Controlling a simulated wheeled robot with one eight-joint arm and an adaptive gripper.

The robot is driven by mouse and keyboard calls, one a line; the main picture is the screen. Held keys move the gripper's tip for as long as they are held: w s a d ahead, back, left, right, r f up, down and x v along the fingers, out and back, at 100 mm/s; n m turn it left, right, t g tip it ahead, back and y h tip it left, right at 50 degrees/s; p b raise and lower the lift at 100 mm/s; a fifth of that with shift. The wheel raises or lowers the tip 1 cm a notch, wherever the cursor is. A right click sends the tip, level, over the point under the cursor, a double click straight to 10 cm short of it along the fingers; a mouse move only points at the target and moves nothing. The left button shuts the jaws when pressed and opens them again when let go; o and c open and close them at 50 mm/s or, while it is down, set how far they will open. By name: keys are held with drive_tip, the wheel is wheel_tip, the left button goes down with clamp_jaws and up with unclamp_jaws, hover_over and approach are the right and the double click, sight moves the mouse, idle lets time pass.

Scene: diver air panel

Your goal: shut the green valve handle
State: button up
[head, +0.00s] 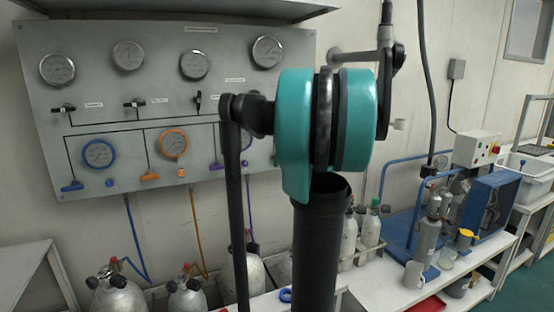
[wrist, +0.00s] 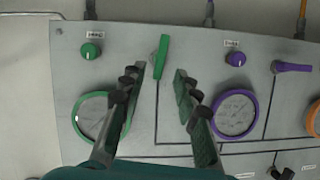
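The green valve handle (wrist: 162,56) is on the grey panel in the wrist view. It lies nearly in line with the thin dark line drawn below it, slightly tilted. My gripper (wrist: 160,72) is open, with one finger to each side of the handle in the picture. Nothing is held. A clear gap shows between the handle and each finger; how far the fingertips are from the panel I cannot tell. In the head view my arm hides the green handle and the gripper.
In the wrist view, a green knob (wrist: 91,51) and green-ringed gauge (wrist: 95,115) are left of the handle. A purple knob (wrist: 236,59), purple-ringed gauge (wrist: 235,114) and crosswise purple handle (wrist: 293,67) are right. Below the panel (head: 90,24) stand gas cylinders (head: 120,296).

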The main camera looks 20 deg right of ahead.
drive_tip(key=x, duration=0.6)
drive_tip(key=shift+w+f, duration=0.2)
drive_tip(key=shift+w, duration=0.15)
drive_tip(key=shift+c, duration=0.2)
clamp_jaws()
